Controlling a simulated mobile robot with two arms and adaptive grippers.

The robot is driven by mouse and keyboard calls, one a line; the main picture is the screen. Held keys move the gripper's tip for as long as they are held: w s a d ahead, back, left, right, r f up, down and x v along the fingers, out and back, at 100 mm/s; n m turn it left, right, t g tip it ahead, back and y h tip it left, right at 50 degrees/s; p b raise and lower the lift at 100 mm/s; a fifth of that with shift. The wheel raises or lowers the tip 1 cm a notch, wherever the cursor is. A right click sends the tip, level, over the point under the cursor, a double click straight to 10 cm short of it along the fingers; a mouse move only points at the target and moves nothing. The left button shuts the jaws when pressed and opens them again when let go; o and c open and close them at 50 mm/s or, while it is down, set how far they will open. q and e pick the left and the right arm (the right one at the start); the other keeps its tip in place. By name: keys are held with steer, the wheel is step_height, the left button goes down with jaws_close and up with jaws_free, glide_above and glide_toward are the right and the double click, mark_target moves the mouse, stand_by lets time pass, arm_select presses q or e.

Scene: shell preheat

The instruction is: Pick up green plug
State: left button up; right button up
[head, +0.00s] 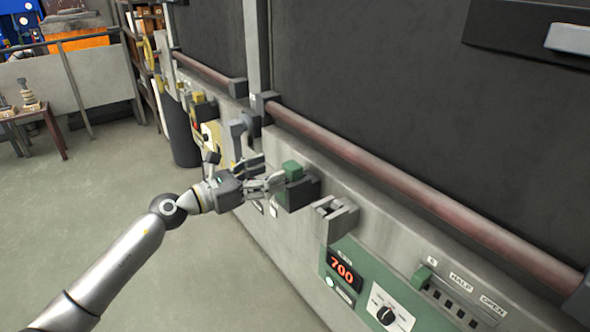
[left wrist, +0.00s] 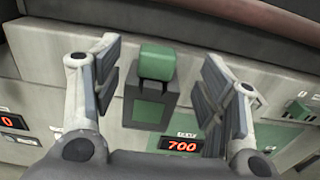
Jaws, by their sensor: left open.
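The green plug (head: 292,170) sits in a dark holder (head: 298,192) on the front of the grey furnace wall. In the left wrist view the plug (left wrist: 157,62) is upright, its green top above the dark holder (left wrist: 150,106). My left gripper (head: 272,184) is open, just left of the plug in the head view. In the left wrist view the fingers of my left gripper (left wrist: 160,85) stand apart to either side of the plug, with gaps between. I cannot tell whether the plug lies fully between the fingertips in depth. My right gripper is not in view.
A grey bracket (head: 336,215) juts from the wall right of the holder. Below it is a green panel (head: 350,262) with a 700 display (head: 342,267) and a dial (head: 388,314). A long reddish rail (head: 390,180) runs above. The floor (head: 110,200) at left is clear.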

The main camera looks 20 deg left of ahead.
mark_target(286, 167)
arm_select(q)
steer(key=p+x, duration=0.1)
steer(key=x, duration=0.5)
steer(key=shift+w+d+p, duration=0.15)
steer(key=shift+w+p, duration=0.15)
steer(key=shift+w+d+f, duration=0.2)
steer(key=shift+w+d, duration=0.1)
steer(key=shift+w, duration=0.05)
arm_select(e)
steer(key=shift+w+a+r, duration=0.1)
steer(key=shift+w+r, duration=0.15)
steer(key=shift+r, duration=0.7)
arm_select(q)
steer(key=c, duration=1.2)
